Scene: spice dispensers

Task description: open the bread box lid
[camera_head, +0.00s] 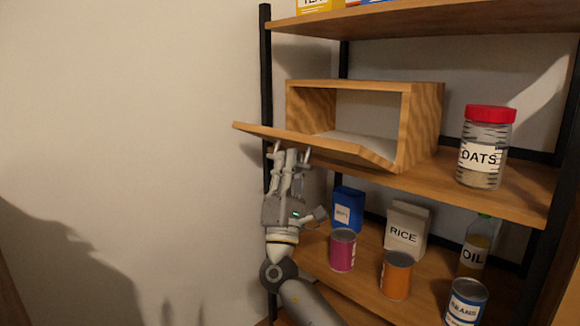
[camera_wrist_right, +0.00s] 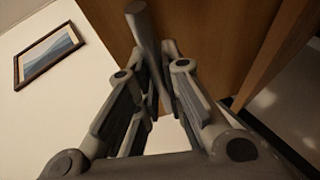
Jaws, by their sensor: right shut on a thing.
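The wooden bread box (camera_head: 425,120) stands on the middle shelf, its front open and its pale inside showing. Its lid (camera_head: 315,143) is swung down, nearly level, and sticks out past the shelf's front edge. My right gripper (camera_head: 290,152) is under the lid, reaching up from below. In the right wrist view the fingers (camera_wrist_right: 158,75) are shut on a grey bar-like handle (camera_wrist_right: 141,24) against the brown lid (camera_wrist_right: 230,40). The exact contact is partly hidden by the fingers. My left gripper is not in view.
An oats jar (camera_head: 485,150) with a red lid stands right of the box. The lower shelf holds a pink can (camera_head: 342,250), an orange can (camera_head: 396,273), a rice box (camera_head: 406,230), an oil bottle (camera_head: 475,248) and a beans can (camera_head: 466,302). Space left of the rack is clear.

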